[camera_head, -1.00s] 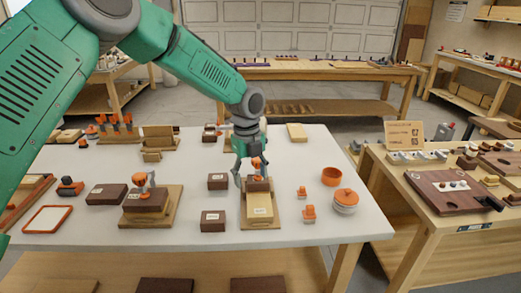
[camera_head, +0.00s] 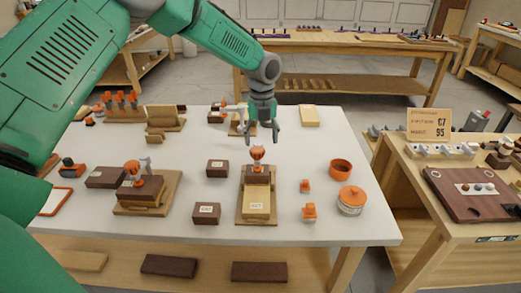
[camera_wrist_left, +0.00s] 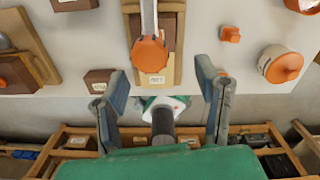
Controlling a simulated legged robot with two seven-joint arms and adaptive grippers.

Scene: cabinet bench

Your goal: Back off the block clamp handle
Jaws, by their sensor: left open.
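The block clamp has an orange handle (camera_head: 257,152) and stands upright at the back of a wooden board (camera_head: 241,209) with a dark block and a pale labelled block (camera_head: 256,201). In the left wrist view, the orange handle (camera_wrist_left: 149,54) sits at the end of a silver bar (camera_wrist_left: 149,18). My left gripper (camera_head: 263,132) is open and empty, apart from the handle, above it in the head view. Its two fingers (camera_wrist_left: 161,82) are spread wide in the left wrist view, with nothing between them. My right gripper is not in view.
A second clamp station (camera_head: 148,187) stands to the left. Dark labelled blocks (camera_head: 217,168) lie between the stations. An orange bowl (camera_head: 341,168), a lidded jar (camera_head: 351,199) and small orange pieces (camera_head: 309,212) stand to the right. The white table (camera_head: 300,150) has clear room behind them.

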